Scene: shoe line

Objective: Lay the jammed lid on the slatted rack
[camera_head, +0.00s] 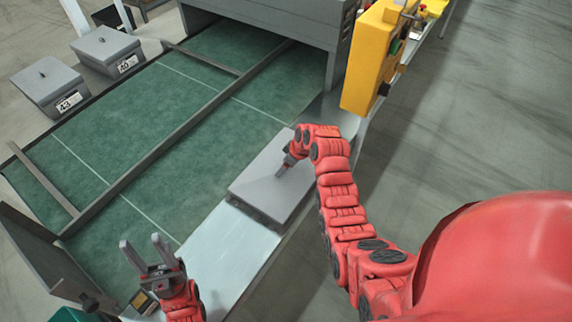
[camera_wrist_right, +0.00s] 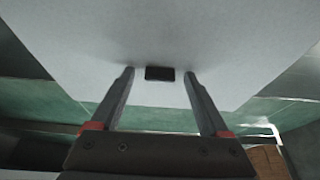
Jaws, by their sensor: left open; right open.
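The grey square lid (camera_head: 258,190) lies flat at the right side of the green belt, partly over the pale metal ledge. In the right wrist view the lid (camera_wrist_right: 90,50) fills the upper part, with a dark knob (camera_wrist_right: 160,73) on it. My right gripper (camera_head: 281,173) is over the lid; in its wrist view the open fingers (camera_wrist_right: 160,78) stand on either side of the knob, with gaps beside it. My left gripper (camera_head: 146,244) is open and empty above the near end of the belt. I cannot make out a slatted rack in either view.
The green belt (camera_head: 190,120) has dark rails along and across it. A grey machine housing (camera_head: 270,22) spans its far end, beside a yellow control box (camera_head: 372,60). Two grey lidded boxes with number labels, one nearer (camera_head: 45,85) and one farther (camera_head: 106,50), stand at the left. Floor at right is clear.

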